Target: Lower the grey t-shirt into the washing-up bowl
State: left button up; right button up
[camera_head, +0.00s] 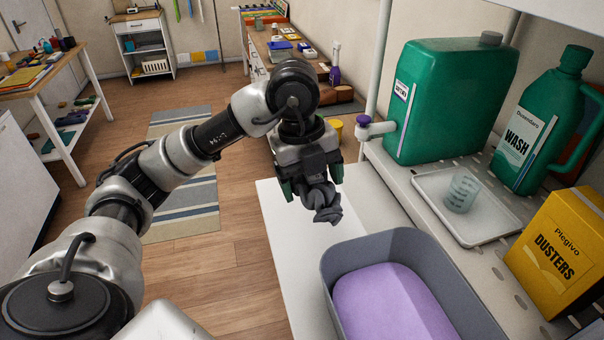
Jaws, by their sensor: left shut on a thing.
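My left gripper (313,184) is shut on the grey t-shirt (326,208), a small dark grey crumpled bundle below its fingers. The gripper hangs above the white surface, just beyond the far left corner of the washing-up bowl. The t-shirt looks apart from the bowl in the picture. The washing-up bowl (337,268) is a grey rounded tub at the bottom centre, with a smooth lilac filling (392,305) inside. Its near end is cut off by the frame. My right gripper is not in view.
Right of the bowl, a perforated shelf holds a green canister with a tap (440,105), a green WASH jug (541,130), a white tray (487,231) with a clear measuring cup (461,193), and a yellow dusters box (560,255). A white post (385,60) rises behind the gripper.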

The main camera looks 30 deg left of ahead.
pick_arm(q)
jog(key=s+d+r, duration=0.1)
jog(key=s+d, duration=0.4)
jog(key=d, duration=0.6)
jog(key=s+d+r+p, duration=0.1)
jog(key=s+d, duration=0.3)
jog(key=d, duration=0.7)
jog(key=shift+s+d+p, duration=0.25)
jog(key=shift+s+p, duration=0.05)
jog(key=shift+s, duration=0.1)
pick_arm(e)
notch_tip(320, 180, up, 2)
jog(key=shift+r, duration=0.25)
pick_arm(q)
jog(key=shift+f, duration=0.1)
jog(key=shift+f+b, duration=4.25)
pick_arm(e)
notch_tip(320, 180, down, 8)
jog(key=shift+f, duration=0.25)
pick_arm(q)
jog(key=shift+f+b, duration=1.2)
jog(key=shift+c, duration=0.2)
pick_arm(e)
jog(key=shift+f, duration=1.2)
